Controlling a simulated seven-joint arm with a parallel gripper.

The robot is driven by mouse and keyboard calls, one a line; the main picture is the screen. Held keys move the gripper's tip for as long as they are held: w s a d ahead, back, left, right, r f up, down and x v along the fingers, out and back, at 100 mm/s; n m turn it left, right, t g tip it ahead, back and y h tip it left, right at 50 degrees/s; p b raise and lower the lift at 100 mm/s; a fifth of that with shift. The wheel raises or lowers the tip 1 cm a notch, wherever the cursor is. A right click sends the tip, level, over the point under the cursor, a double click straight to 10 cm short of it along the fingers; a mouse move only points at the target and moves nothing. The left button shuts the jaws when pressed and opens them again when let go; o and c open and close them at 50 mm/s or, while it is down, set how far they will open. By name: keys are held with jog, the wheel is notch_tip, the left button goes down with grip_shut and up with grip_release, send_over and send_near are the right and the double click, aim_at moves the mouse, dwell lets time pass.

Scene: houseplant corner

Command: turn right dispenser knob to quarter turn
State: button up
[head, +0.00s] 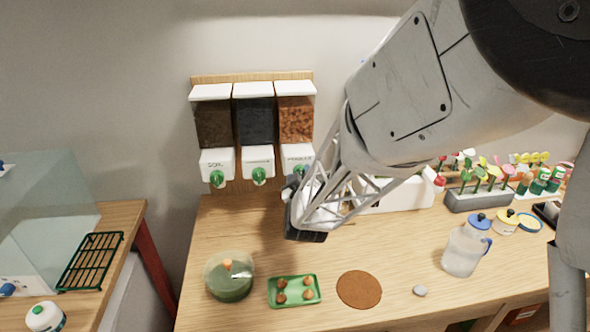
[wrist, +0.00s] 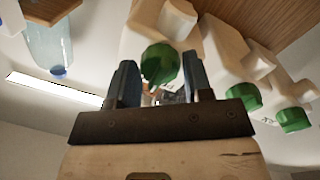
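Three dispensers hang on a wooden board. The right dispenser (head: 296,120) holds orange-brown pieces, the middle one (head: 255,122) dark material, the left one (head: 213,124) brown material. Green knobs show on the left (head: 217,178) and middle (head: 259,176) ones; the right knob is mostly hidden behind my gripper in the head view. In the wrist view, my gripper (wrist: 160,78) is open, with a finger on each side of a green knob (wrist: 160,62), apparently the right one. Whether the fingers touch it cannot be told. Two other knobs (wrist: 245,96) (wrist: 294,120) lie to its right there.
On the wooden table are a green pot (head: 229,278), a green tray (head: 293,293) with several small brown pieces, a brown round mat (head: 359,289) and a clear jug (head: 463,248). A white planter (head: 395,195) stands behind my arm.

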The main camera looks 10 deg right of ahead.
jog(key=c, duration=0.5)
jog(key=shift+m, duration=0.6)
jog(key=m, duration=0.7)
jog(key=m+g+y, duration=0.1)
jog(key=m, duration=0.7)
jog(key=shift+r+m+y, duration=0.1)
jog(key=shift+m+y, duration=0.2)
jog(key=o, duration=0.9)
